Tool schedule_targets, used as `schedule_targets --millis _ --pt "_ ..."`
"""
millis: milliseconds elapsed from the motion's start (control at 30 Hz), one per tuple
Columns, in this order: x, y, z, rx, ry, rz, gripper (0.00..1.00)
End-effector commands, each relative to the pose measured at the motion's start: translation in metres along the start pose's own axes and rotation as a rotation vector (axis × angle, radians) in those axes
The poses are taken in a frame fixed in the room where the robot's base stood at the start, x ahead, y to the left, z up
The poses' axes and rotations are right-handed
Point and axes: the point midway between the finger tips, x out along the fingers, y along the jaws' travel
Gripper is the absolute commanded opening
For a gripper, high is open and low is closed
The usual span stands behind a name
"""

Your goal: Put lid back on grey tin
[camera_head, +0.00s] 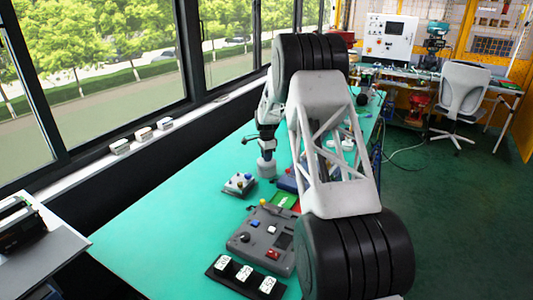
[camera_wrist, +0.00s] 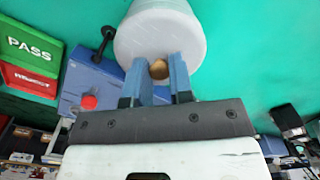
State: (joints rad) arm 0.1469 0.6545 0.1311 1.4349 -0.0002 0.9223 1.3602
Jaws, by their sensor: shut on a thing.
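The grey tin (camera_head: 266,168) stands on the green table in the head view, directly below my gripper (camera_head: 267,148). In the wrist view, the round pale grey lid (camera_wrist: 135,40) faces the camera, with a small brass knob (camera_wrist: 159,69) on it. My gripper's two blue fingers (camera_wrist: 158,78) stand on either side of the knob and are shut on it. The lid lines up closely with the tin. I cannot tell whether it rests fully on the rim or sits slightly above, and most of the tin's wall is hidden behind it.
A blue box (camera_wrist: 88,76) with a red knob is close by, beside green PASS (camera_wrist: 32,40) and red REJECT (camera_wrist: 28,80) bins. A grey control box (camera_head: 262,238), a small button box (camera_head: 240,184) and a black display strip (camera_head: 245,277) lie nearer. The table's left side is clear.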

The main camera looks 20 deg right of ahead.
Motion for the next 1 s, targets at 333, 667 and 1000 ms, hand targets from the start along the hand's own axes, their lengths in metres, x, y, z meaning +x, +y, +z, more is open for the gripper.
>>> schedule_targets --millis 333,667,1000 --pt "0.013 0.000 0.000 0.000 0.000 -0.001 0.00" --pt "0.013 0.000 0.000 0.000 0.000 -0.001 0.00" --pt "0.013 0.000 0.000 0.000 0.000 -0.001 0.00"
